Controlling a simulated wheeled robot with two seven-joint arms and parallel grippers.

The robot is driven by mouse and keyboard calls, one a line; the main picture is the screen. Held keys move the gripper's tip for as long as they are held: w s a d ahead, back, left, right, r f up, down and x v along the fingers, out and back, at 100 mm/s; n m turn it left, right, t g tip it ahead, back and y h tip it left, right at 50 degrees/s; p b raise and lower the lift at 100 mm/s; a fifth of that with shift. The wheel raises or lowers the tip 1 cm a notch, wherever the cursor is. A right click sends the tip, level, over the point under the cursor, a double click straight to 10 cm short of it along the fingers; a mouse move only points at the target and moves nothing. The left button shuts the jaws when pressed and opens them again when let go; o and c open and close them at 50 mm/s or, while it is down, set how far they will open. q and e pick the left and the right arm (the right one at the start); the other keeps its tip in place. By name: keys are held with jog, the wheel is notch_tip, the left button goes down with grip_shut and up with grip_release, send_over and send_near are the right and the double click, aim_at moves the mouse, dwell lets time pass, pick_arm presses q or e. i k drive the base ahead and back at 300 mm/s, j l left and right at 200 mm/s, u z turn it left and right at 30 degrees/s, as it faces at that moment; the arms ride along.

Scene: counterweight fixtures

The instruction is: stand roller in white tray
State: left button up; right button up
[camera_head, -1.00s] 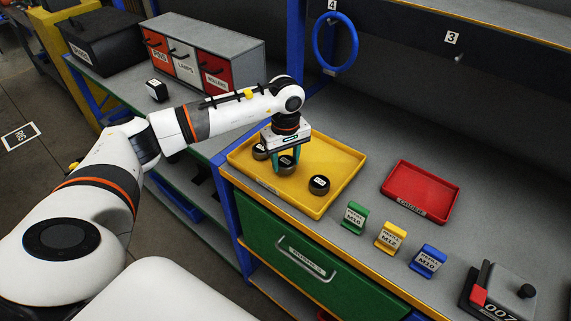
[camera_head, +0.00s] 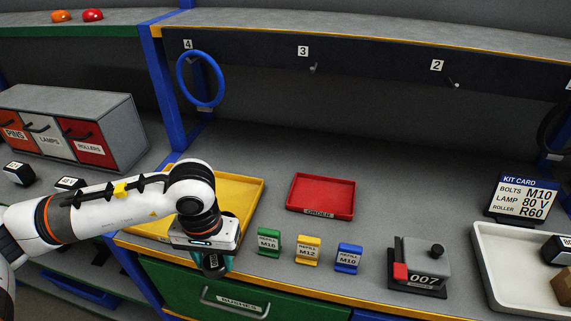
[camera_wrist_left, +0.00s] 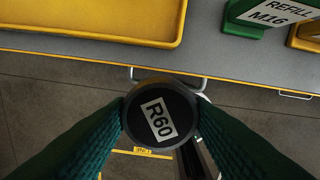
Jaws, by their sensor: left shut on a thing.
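My left gripper (camera_head: 212,258) is shut on a dark round roller (camera_head: 214,267). The white tray (camera_head: 484,258) is at the right edge of the head view, partly cut off. It holds a dark block (camera_head: 558,250) and a brown block (camera_head: 565,287). My right gripper is out of view.
Green (camera_head: 269,241), yellow (camera_head: 308,250) and blue (camera_head: 348,258) refill holders and the grey 007 fixture (camera_head: 421,264) line the front between roller and white tray. A red tray (camera_head: 321,194) lies behind. The kit card (camera_head: 525,198) reads ROLLER R60.

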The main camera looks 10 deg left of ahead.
aim_at(506, 270)
jog(key=k+j+z, duration=0.1)
jog(key=z, duration=1.4)
jog(key=i+z, duration=0.1)
jog(key=z, duration=0.25)
jog(key=i+j, duration=0.2)
jog(key=i, duration=0.2)
